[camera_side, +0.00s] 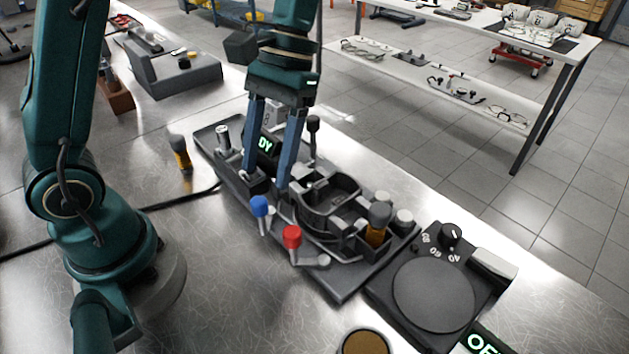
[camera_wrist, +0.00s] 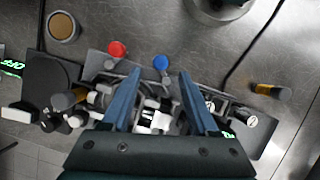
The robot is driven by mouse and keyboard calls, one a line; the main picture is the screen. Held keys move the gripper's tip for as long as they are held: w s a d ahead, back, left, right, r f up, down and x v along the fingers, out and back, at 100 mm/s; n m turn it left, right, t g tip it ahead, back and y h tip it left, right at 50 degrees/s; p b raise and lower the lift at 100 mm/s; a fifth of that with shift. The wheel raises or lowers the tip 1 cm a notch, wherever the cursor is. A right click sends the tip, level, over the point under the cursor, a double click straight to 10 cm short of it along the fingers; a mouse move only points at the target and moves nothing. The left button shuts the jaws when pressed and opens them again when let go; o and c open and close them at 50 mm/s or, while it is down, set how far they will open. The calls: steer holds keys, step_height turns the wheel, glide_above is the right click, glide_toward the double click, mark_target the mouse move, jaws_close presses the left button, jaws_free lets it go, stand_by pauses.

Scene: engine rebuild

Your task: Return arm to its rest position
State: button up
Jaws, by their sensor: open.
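My gripper (camera_side: 272,185) points down over the dark engine fixture (camera_side: 345,292) on the metal bench. Its two blue fingers are spread apart, with nothing visible held between them. In the wrist view my gripper (camera_wrist: 158,90) also shows open, with grey and white fixture parts below and between its fingers. A blue-capped lever (camera_side: 260,205) and a red-capped lever (camera_side: 291,237) stand along the fixture's near side, close to the fingers. Whether the fingertips touch the fixture cannot be told.
A round-plate device (camera_side: 434,295) with knobs sits at right. A grey block (camera_side: 172,75) lies behind. The front bench is mostly clear.

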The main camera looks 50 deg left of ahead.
steer(key=s+a+r+m+t+y, duration=0.1)
steer(key=s+a+r+m+t, duration=0.1)
steer(key=s+t, duration=0.3)
steer(key=shift+s+a+r+m+t, duration=0.15)
steer(key=shift+s+r+m+t, duration=0.3)
steer(key=shift+t, duration=1.95)
